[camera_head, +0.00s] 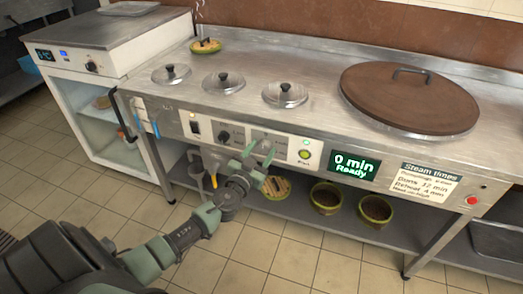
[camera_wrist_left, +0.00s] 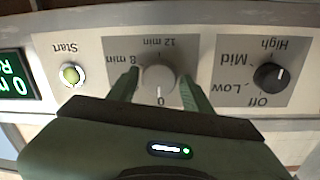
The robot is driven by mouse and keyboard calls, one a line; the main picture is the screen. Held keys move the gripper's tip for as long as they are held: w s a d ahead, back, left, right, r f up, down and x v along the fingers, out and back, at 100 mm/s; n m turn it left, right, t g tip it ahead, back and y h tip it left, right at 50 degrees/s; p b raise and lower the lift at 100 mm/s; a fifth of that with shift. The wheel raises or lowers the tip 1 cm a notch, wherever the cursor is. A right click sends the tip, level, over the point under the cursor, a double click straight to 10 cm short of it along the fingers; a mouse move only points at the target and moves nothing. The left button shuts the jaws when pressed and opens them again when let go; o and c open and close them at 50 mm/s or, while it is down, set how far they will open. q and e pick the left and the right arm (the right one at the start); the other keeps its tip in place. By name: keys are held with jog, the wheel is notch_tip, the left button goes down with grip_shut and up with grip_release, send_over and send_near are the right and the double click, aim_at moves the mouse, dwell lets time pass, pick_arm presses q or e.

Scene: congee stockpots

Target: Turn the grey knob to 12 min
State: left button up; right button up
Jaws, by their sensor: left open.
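The grey knob (camera_wrist_left: 158,80) is on the front control panel, on a dial marked 0, 8 min and 12 min, which appears upside down in the left wrist view. Its pale pointer mark is at the 0. My left gripper (camera_head: 258,153) is open at the panel, its fingers on either side of the knob; I cannot tell if they touch it. In the head view the gripper largely hides the knob. The green display (camera_head: 354,164) reads "0 min Ready". My right gripper is not in view.
A black Off/Low/Mid/High knob (camera_wrist_left: 270,77) and a green Start button (camera_wrist_left: 70,74) flank the grey knob. A Steam times card (camera_head: 424,182) and a red button (camera_head: 472,200) are farther right. Lidded wells and a large brown lid (camera_head: 410,98) are on the counter.

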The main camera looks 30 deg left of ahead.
pick_arm(q)
grip_shut()
